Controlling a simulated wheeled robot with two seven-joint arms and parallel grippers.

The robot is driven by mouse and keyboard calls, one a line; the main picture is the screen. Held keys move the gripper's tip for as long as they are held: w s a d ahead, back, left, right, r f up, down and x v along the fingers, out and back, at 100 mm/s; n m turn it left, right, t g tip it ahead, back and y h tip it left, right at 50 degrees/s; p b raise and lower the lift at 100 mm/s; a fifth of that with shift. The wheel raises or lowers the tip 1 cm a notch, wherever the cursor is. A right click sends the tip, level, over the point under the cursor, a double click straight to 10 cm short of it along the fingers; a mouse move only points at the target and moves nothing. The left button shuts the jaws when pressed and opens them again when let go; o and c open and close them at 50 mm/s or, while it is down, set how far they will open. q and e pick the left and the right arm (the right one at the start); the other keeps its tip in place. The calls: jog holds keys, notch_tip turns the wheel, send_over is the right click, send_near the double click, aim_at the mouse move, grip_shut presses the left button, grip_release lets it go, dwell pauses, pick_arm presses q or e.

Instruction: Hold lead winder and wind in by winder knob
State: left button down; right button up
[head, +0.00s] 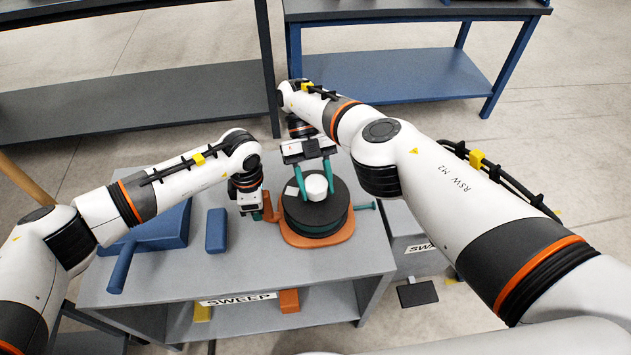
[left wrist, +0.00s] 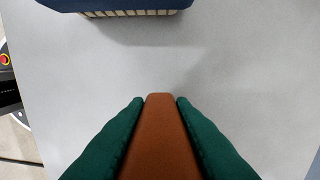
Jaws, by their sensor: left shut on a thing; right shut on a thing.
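The lead winder stands on the grey bench, with a black drum (head: 318,214) on an orange base (head: 322,239). A white winder knob (head: 316,187) stands on top of the drum. My left gripper (head: 262,208) is at the winder's left side, shut on its orange handle (head: 271,207). In the left wrist view the green fingers press both sides of this brown-orange handle (left wrist: 160,140). My right gripper (head: 317,184) reaches down from behind with teal fingers on either side of the white knob, shut on it.
A blue pan (head: 160,228) with a handle and a blue block (head: 216,231) lie left on the bench. The block's bristles (left wrist: 130,13) show in the left wrist view. A teal rod (head: 364,206) sticks out right of the drum. The bench's front right is clear.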

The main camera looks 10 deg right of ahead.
aim_at(316, 182)
jog(key=shift+n+h, duration=0.4)
jog(key=shift+n, duration=0.1)
jog(key=o, duration=1)
jog(key=shift+r, duration=0.1)
jog(key=shift+w+d+r, duration=0.1)
jog(key=shift+r, duration=0.65)
notch_tip(316, 182, up, 8)
jog(key=shift+r, duration=0.15)
